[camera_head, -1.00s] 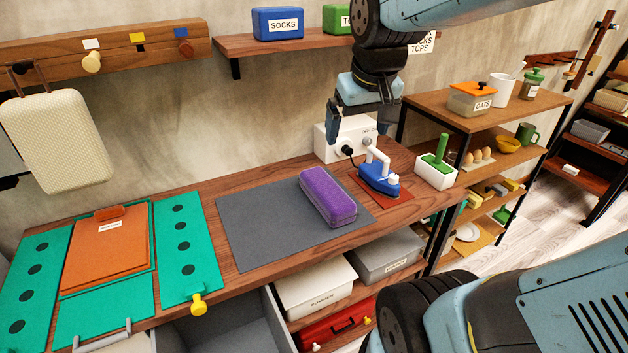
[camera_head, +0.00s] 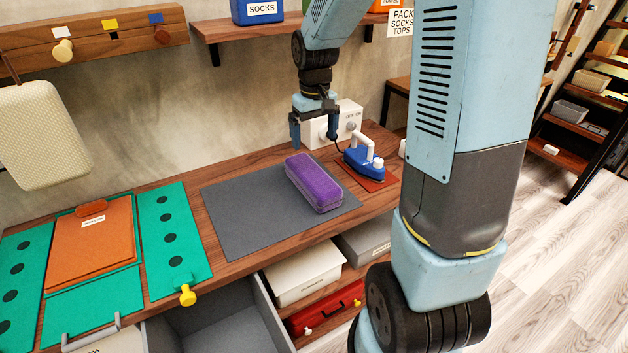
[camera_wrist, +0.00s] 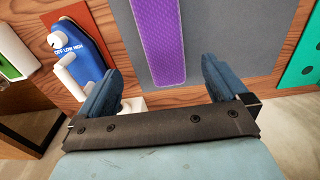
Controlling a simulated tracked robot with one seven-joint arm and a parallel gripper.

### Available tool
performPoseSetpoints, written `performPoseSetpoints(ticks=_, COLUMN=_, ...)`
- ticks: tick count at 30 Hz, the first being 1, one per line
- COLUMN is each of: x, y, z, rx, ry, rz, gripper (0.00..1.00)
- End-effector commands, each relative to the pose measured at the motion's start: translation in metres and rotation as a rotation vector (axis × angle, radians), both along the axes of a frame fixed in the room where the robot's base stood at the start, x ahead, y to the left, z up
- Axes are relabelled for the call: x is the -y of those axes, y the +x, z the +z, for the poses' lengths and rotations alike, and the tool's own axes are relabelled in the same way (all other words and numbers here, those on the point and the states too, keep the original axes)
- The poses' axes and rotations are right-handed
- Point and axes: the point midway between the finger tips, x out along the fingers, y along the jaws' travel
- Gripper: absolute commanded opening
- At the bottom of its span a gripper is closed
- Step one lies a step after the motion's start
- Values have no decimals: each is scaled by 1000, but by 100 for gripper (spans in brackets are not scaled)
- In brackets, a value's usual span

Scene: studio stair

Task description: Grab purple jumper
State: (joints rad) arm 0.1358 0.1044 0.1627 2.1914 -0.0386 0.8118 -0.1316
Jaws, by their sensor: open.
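The purple jumper (camera_head: 313,183) is a folded, rounded block lying on a dark grey mat (camera_head: 235,215) on the wooden table. In the wrist view the purple jumper (camera_wrist: 158,40) runs lengthwise beyond the fingertips, between and ahead of them. My gripper (camera_head: 314,137) is open and empty, above the back of the table and behind the jumper. It also shows in the wrist view (camera_wrist: 158,85), its two blue fingers apart with nothing between them. The gripper does not appear to touch the jumper.
A blue iron (camera_head: 362,162) stands on a red pad right of the jumper, near a white box with a dial (camera_head: 350,120). An orange folding board on green panels (camera_head: 178,240) lies left. An open grey drawer (camera_head: 215,325) juts out in front.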

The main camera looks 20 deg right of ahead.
Motion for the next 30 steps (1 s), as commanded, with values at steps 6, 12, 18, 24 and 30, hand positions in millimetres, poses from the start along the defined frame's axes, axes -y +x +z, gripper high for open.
performPoseSetpoints(ticks=6, x=0, y=13, z=-21, rx=-32, ry=9, rz=13, gripper=100)
performPoseSetpoints(ticks=12, x=0, y=14, z=-41, rx=-40, ry=10, rz=15, gripper=100)
performPoseSetpoints(ticks=18, x=0, y=14, z=-76, rx=-41, ry=10, rz=14, gripper=100)
performPoseSetpoints(ticks=24, x=0, y=14, z=-102, rx=-38, ry=10, rz=14, gripper=100)
performPoseSetpoints(ticks=30, x=0, y=15, z=-112, rx=-37, ry=10, rz=14, gripper=100)
